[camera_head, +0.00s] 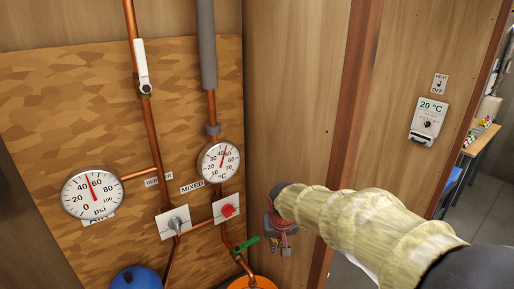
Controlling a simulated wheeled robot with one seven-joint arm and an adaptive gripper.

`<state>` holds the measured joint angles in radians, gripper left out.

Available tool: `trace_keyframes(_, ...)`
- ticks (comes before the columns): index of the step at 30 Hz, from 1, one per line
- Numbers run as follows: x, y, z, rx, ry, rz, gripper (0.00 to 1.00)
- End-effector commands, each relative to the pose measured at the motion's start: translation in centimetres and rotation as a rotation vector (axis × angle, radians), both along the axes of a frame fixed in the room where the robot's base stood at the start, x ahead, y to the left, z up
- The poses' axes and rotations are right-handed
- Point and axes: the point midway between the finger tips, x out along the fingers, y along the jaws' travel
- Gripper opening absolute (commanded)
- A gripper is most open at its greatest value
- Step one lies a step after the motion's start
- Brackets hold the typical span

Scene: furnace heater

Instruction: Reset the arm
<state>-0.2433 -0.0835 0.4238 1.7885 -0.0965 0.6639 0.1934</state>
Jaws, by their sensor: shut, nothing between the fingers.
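My arm, in a padded yellowish sleeve, reaches in from the lower right. My gripper (284,246) hangs at its end, pointing down, in front of the wooden wall right of the pipes. It is shut and holds nothing. It is apart from the red knob (227,211) and the green-handled valve (247,244) to its left. The fingertips are small and dark in this view.
On the left panel are a psi gauge (92,193), a temperature gauge (219,162), a grey knob (175,224) and a white-handled valve (142,67). A thermostat (427,119) reads 20 °C at right. A doorway with a bench (482,146) lies beyond.

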Motion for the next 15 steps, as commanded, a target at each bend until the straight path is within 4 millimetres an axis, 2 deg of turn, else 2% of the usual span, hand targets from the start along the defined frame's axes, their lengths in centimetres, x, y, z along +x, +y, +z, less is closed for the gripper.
trace_keyframes(4,-3.8,-0.8,-2.1,-0.025,0.087,0.029,0.00)
trace_keyframes(15,-17.1,-6.0,-1.1,-0.023,0.130,0.039,0.00)
